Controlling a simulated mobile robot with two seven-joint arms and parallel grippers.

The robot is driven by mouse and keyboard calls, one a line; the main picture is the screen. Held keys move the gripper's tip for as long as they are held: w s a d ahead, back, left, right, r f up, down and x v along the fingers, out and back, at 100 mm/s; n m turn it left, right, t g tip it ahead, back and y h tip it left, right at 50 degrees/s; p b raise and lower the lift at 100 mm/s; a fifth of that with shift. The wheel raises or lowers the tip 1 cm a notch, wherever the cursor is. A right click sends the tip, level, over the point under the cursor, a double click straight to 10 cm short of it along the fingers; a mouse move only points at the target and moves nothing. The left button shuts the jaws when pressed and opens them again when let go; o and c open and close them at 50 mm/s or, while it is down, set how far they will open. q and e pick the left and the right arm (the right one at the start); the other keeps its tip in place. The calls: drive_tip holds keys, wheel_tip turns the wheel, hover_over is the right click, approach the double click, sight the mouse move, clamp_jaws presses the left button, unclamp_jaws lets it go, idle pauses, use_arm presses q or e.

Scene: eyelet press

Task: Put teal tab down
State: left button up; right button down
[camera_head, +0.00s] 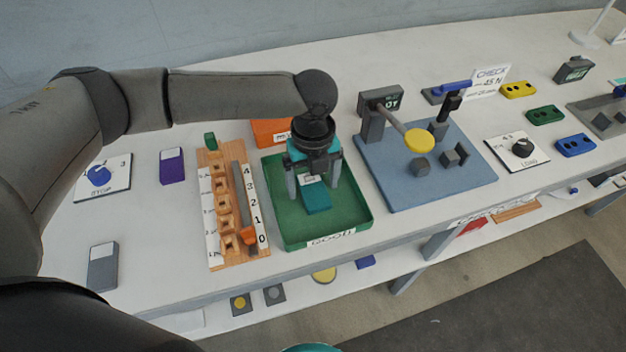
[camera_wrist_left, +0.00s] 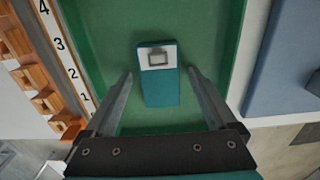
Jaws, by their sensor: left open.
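The teal tab (camera_head: 316,197) lies in the green tray (camera_head: 359,216), which has a label reading GOOD on its front wall. In the left wrist view the teal tab (camera_wrist_left: 161,92) has a white end with a small grey square eyelet, and it lies flat on the green tray floor (camera_wrist_left: 205,30). My left gripper (camera_head: 313,190) points down over the tray, with its fingers open on either side of the tab. In the wrist view gaps show between the tab and both fingers (camera_wrist_left: 160,95). My right gripper is not in view.
A wooden rack (camera_head: 222,215) with a numbered scale stands left of the tray. An orange bin (camera_head: 266,131) is behind it. The blue press base (camera_head: 455,184) with a yellow-ended lever stands to the right. A purple block (camera_head: 172,166) lies farther left.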

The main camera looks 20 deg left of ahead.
sight(313, 188)
use_arm(q)
drive_tip(key=shift+r, duration=0.1)
wheel_tip(313, 188, up, 12)
drive_tip(key=p, duration=0.2)
drive_tip(key=shift+p, duration=0.35)
idle(0.3)
